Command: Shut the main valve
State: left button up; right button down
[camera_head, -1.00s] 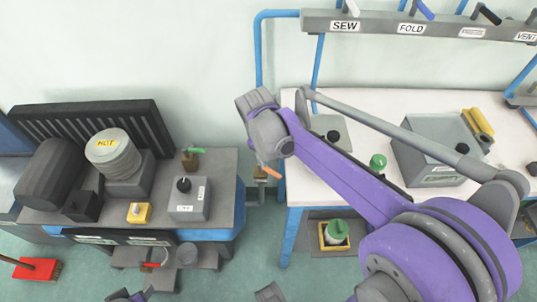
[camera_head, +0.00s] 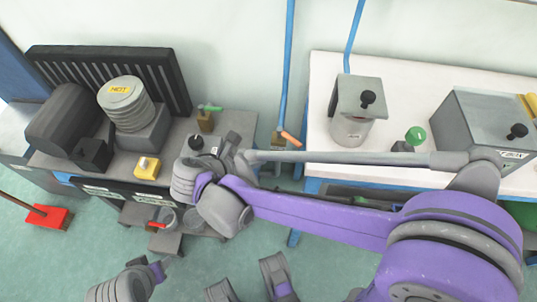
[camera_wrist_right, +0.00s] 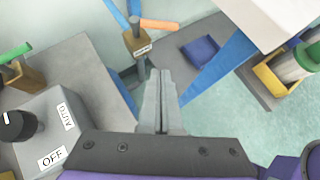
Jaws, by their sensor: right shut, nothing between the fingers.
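A valve with an orange lever handle (camera_head: 291,138) sits low on the vertical blue pipe (camera_head: 287,70) between the two benches. In the right wrist view, the orange handle (camera_wrist_right: 160,25) sticks out sideways from a brass body (camera_wrist_right: 137,43) with a small white label too small to read. My right gripper (camera_head: 232,143) is left of this valve over the left bench's right end. In the right wrist view, my right gripper (camera_wrist_right: 159,74) is shut and empty, its tips apart from the valve.
A green-handled valve (camera_head: 209,108) stands on the left bench. A grey control box marked OFF and AUTO (camera_wrist_right: 55,130) is close to my right gripper. A HOT coil pot (camera_head: 127,103) is farther left. The right bench (camera_head: 320,75) holds a grey pot (camera_head: 352,130).

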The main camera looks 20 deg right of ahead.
aim_at(296, 142)
jog(key=shift+w+d+f+b, duration=0.35)
jog(key=shift+w+d+f, duration=0.4)
jog(key=shift+d, duration=0.9)
jog(key=shift+w+d+f+b, duration=0.35)
jog(key=shift+w+d+f, duration=0.35)
jog(key=shift+d, duration=1)
jog(key=shift+w+d+f+b, duration=0.45)
jog(key=shift+d+f, duration=0.45)
jog(key=shift+d, duration=0.75)
jog(key=shift+d+n+t+p, duration=0.3)
jog(key=shift+d+n+t, duration=0.1)
jog(key=shift+n+t, duration=0.15)
jog(key=shift+s+d+n+t+y, duration=0.15)
jog(key=shift+d+n+t+y, duration=0.5)
jog(key=shift+n, duration=0.3)
jog(key=shift+w+d+p, duration=0.2)
jog(key=shift+d+p, duration=0.15)
jog(key=shift+d, duration=0.4)
